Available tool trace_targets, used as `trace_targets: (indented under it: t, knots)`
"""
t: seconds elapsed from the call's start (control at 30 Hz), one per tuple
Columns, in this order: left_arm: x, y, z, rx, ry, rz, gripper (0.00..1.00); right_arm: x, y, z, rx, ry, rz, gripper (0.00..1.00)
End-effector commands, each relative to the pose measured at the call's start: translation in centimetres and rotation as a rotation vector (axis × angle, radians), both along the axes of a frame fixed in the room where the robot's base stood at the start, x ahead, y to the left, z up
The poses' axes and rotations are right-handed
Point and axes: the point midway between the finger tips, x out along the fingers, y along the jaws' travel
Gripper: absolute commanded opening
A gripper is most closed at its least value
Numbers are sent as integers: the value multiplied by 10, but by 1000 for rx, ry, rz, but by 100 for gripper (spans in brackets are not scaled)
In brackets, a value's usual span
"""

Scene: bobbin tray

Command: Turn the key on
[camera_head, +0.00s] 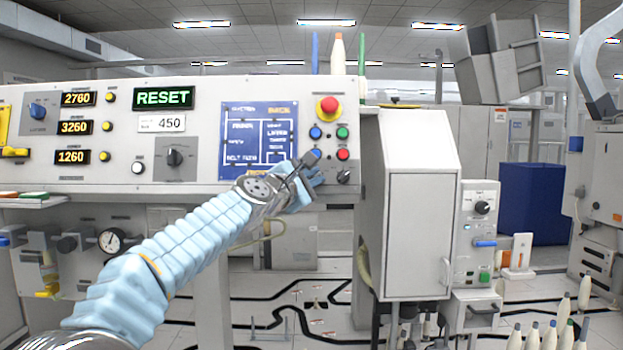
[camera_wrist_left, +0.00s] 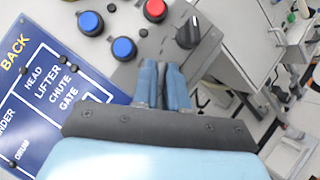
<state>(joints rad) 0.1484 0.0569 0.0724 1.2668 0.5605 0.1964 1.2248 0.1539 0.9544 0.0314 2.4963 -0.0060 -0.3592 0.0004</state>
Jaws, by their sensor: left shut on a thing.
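My left gripper (camera_head: 316,176) reaches from the lower left to the lower right of the control panel (camera_head: 210,110). In the left wrist view its two blue fingers (camera_wrist_left: 163,82) are close together against the panel, below a blue button (camera_wrist_left: 124,48). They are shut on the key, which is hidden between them. A black knob (camera_head: 344,177) sits just right of the fingers and also shows in the left wrist view (camera_wrist_left: 189,33). My right gripper is not in view.
A red button (camera_head: 342,155), a green button (camera_head: 342,132) and a red emergency stop (camera_head: 328,107) are close above the gripper. A blue diagram plate (camera_head: 250,130) lies to its left. A grey cabinet (camera_head: 420,235) stands right of the panel.

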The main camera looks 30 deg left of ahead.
Motion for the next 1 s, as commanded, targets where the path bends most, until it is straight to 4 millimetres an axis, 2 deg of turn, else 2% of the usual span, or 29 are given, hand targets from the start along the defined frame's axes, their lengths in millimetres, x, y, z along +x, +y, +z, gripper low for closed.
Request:
trace_targets:
  t: [0.03, 0.07, 0.2, 0.47, 0.6, 0.77, 1.0]
  knots:
    - [-2, -2, 7, -2, -14, -1, 0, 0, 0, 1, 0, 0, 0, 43]
    - [-2, -2, 7, -2, -14, -2, 16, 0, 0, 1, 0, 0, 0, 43]
    - [-1, -2, 6, -2, -11, -3, 37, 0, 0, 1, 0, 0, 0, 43]
    - [-1, -1, 3, -1, -6, -1, 38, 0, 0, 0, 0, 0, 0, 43]
    - [-10, -1, 0, 0, -4, -1, 38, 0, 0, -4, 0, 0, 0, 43]
    - [-42, -1, -4, 0, -7, 0, 38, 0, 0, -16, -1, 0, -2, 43]
    - [-101, 0, -8, 0, -9, 1, 38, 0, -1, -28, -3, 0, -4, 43]
